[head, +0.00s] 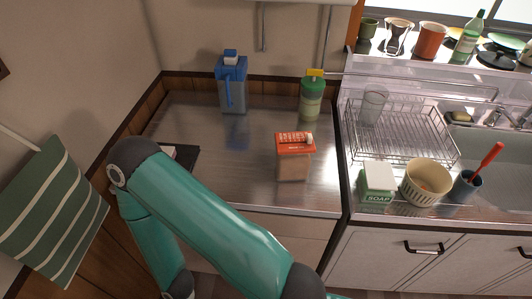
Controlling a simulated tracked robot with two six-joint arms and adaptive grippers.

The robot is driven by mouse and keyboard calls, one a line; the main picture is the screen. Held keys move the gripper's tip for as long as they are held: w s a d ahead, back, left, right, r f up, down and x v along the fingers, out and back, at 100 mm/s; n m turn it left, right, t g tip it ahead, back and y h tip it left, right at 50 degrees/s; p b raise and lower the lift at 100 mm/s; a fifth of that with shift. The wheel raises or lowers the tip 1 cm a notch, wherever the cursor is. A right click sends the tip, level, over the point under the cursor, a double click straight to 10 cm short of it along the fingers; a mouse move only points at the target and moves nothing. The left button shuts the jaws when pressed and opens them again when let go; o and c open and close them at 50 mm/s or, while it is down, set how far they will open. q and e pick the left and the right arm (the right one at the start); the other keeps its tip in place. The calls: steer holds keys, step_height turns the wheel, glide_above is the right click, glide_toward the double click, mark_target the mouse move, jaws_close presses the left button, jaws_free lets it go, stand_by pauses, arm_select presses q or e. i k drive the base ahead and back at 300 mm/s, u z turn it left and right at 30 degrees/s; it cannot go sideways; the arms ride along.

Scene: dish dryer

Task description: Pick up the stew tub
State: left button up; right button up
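No thing in the head view is readably marked as the stew tub. A container with an orange top (294,142) and a paler, pinkish lower part stands upright near the front right of the steel counter; its lettering is too small to read. A green teal arm of mine crosses the lower left of the view, bent at a dark elbow, and hides part of the counter front. Neither of my grippers is in view, and nothing is seen touching the orange-topped container.
On the steel counter (210,180) stand a blue-topped jug (232,88) and a green bottle with a yellow cap (312,100). A dark flat thing (184,158) lies at left. To the right are a wire dish rack (415,138), soap box (378,183), cream bowl (427,182) and blue cup (466,187).

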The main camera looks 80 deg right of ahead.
mark_target(294, 157)
steer(key=u, duration=0.65)
steer(key=i, duration=0.2)
steer(key=z, duration=2.75)
steer(key=k, duration=0.6)
steer(key=z, duration=0.25)
steer(key=i, duration=0.55)
steer(key=u, duration=0.2)
steer(key=k, duration=0.55)
steer(key=z, duration=0.2)
steer(key=i, duration=0.45)
